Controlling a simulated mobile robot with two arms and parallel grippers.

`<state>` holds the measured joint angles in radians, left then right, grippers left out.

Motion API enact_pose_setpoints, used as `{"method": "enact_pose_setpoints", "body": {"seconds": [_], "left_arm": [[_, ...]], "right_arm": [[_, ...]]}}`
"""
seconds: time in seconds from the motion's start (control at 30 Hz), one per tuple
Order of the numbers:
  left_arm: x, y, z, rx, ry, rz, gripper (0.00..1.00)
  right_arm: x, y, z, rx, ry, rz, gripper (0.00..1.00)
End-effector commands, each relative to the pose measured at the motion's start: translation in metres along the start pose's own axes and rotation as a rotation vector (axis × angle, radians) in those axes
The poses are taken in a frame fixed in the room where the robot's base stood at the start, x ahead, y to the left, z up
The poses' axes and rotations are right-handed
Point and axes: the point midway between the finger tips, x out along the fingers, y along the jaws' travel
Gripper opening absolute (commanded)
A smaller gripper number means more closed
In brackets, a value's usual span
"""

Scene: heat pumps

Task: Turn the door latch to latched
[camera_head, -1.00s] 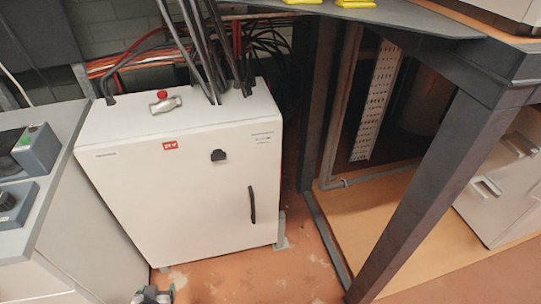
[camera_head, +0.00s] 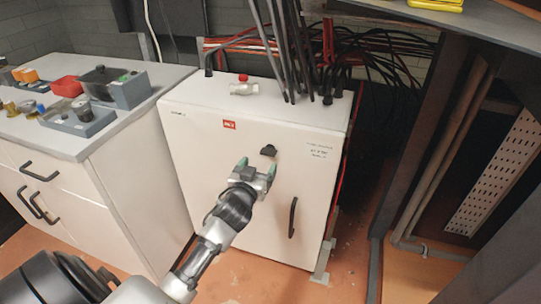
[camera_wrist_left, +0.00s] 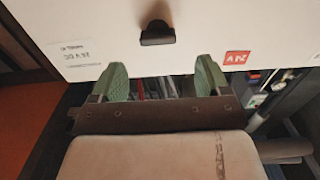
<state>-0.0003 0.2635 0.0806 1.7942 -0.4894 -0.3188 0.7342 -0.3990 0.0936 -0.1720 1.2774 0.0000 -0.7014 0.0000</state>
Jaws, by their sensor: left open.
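The door latch (camera_head: 268,151) is a small black knob high on the front of the white cabinet door (camera_head: 205,150). It also shows near the top middle of the left wrist view (camera_wrist_left: 157,33). My left gripper (camera_head: 256,168) is in front of the door, just below and left of the latch in the head view. Its green-padded fingers (camera_wrist_left: 161,80) are apart with nothing between them. In the left wrist view the latch lies beyond the fingertips, roughly centred between them. It appears not to be touched. The right gripper is not in view.
A black door handle (camera_head: 293,217) sits lower on the door. Black cables (camera_head: 290,50) enter the cabinet top, near a red-capped valve (camera_head: 243,86). A counter with switch boxes (camera_head: 78,115) stands left. A dark table frame (camera_head: 415,140) stands right.

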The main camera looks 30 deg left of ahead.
Motion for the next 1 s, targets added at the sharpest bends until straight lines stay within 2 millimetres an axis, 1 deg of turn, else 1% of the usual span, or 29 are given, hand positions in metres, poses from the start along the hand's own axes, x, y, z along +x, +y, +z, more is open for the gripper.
{"method": "enact_pose_setpoints", "body": {"seconds": [0.03,0.1,0.2,0.33,0.5,0.73,0.77,1.0], "left_arm": [[0.011,0.000,-0.001,0.002,0.002,0.000,0.77],[0.025,0.000,0.000,0.003,0.001,0.000,0.77],[0.041,0.000,0.000,0.002,0.001,0.000,0.77],[0.057,0.000,0.001,0.000,0.000,0.001,0.77],[0.065,0.001,0.001,0.001,-0.001,0.001,0.77],[0.066,0.001,0.001,0.001,-0.001,0.001,0.77],[0.066,0.001,0.001,0.001,-0.001,0.001,0.75],[0.065,0.001,0.001,0.001,-0.001,0.001,0.38]], "right_arm": [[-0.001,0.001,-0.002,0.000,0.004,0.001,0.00],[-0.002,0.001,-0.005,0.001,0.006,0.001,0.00],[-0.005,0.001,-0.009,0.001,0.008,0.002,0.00],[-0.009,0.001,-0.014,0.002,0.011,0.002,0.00],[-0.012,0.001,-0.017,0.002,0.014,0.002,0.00],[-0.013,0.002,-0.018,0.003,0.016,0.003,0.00],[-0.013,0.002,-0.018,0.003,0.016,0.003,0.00],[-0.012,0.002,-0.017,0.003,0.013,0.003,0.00]]}}
